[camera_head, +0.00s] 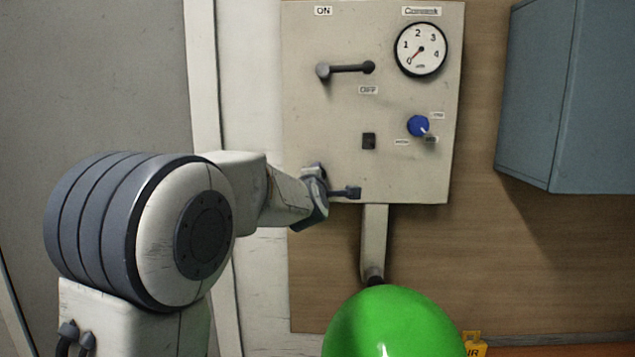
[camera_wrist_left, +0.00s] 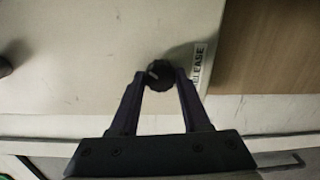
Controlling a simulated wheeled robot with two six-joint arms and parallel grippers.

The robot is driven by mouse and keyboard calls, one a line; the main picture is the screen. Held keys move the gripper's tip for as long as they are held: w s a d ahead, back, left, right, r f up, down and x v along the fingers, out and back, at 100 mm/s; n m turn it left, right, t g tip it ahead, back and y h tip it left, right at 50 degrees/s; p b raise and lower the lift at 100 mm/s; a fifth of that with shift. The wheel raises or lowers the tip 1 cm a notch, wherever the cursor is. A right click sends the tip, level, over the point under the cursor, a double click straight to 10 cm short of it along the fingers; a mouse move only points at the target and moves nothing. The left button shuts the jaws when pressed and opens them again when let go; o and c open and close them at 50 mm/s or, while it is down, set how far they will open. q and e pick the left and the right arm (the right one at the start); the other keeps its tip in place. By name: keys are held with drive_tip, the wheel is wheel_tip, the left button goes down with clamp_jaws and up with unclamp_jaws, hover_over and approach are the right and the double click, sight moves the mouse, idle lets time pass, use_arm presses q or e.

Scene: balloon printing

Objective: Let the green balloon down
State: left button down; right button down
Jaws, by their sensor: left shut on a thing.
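The green balloon (camera_head: 393,325) hangs rounded and inflated under the panel's nozzle pipe (camera_head: 374,240); its lower part is cut off by the picture edge. My left gripper (camera_head: 352,193) is at the lower left edge of the grey control panel (camera_head: 400,178). In the left wrist view my left gripper (camera_wrist_left: 160,80) is shut on a small black knob (camera_wrist_left: 158,71). A label (camera_wrist_left: 203,66) beside the knob reads "...LEASE", its start hidden. My right gripper is not in view.
A blue-grey cabinet (camera_head: 572,95) hangs at the right. An orange tag (camera_head: 475,345) shows beside the balloon.

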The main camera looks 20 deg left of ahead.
use_arm(q)
drive_tip(key=m+p, duration=0.2)
drive_tip(key=m, duration=0.7)
drive_tip(key=shift+d+f+m+y+p, duration=0.1)
drive_tip(key=shift+m+y+p, duration=0.2)
idle(0.3)
drive_tip(key=shift+c, duration=1.9)
unclamp_jaws()
drive_tip(key=shift+s, duration=0.1)
drive_tip(key=b+v, duration=0.3)
drive_tip(key=v, duration=0.7)
